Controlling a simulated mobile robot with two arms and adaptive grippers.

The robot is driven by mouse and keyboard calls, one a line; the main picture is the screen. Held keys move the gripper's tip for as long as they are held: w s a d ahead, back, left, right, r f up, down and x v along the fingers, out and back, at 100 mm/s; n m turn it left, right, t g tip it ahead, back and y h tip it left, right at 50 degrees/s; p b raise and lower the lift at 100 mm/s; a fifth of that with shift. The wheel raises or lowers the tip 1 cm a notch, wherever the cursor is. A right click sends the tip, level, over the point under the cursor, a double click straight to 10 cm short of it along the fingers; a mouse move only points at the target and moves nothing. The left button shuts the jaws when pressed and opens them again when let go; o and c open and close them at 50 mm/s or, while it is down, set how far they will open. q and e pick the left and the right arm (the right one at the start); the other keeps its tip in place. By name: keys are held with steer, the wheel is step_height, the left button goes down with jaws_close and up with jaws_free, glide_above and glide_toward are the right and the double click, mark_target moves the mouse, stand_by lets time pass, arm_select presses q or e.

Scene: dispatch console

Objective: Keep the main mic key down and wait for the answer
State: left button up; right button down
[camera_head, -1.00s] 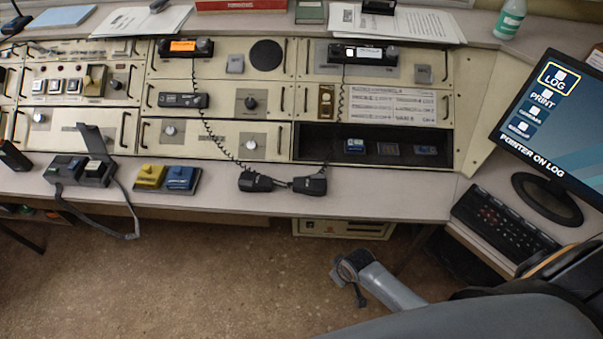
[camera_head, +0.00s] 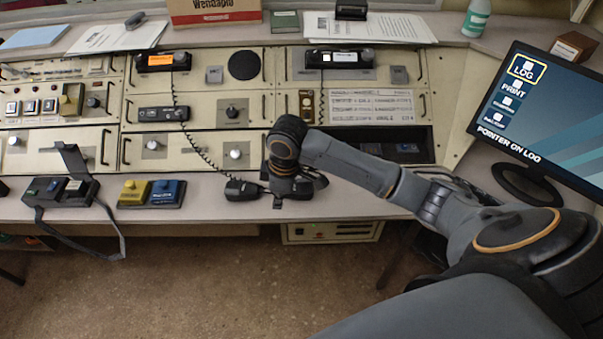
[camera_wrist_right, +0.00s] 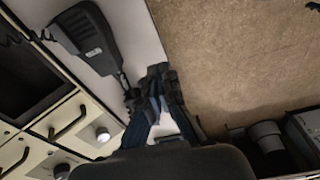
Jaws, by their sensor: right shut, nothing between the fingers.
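Two black hand mics lie at the desk's front edge. The left mic (camera_head: 243,190) is clear to see. The right mic (camera_head: 318,180) is mostly hidden behind my right gripper (camera_head: 278,200), which points down between the mics. The right wrist view shows one black mic (camera_wrist_right: 92,38) with a small pale label, too blurred to read. My right gripper (camera_wrist_right: 154,85) is shut and empty there, beside the mic's narrow end. I cannot tell whether its tips touch anything. No pressed key can be made out. My left gripper is not in view.
A black unit with a raised flap and strap (camera_head: 62,192) stands on the desk, with yellow (camera_head: 134,193) and blue (camera_head: 166,194) blocks next to it. Coiled cords (camera_head: 205,148) hang down the console. A monitor (camera_head: 545,115) stands at the right. The desk's front edge drops to the floor.

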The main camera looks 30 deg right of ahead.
step_height(320, 180, up, 12)
steer(key=g+h, duration=0.1)
glide_above(304, 180)
steer(key=shift+s+r+n, duration=0.1)
steer(key=shift+r+n, duration=0.2)
steer(key=shift+r, duration=0.1)
step_height(304, 180, down, 14)
steer(key=shift+f+p, duration=0.1)
steer(key=shift+p, duration=0.35)
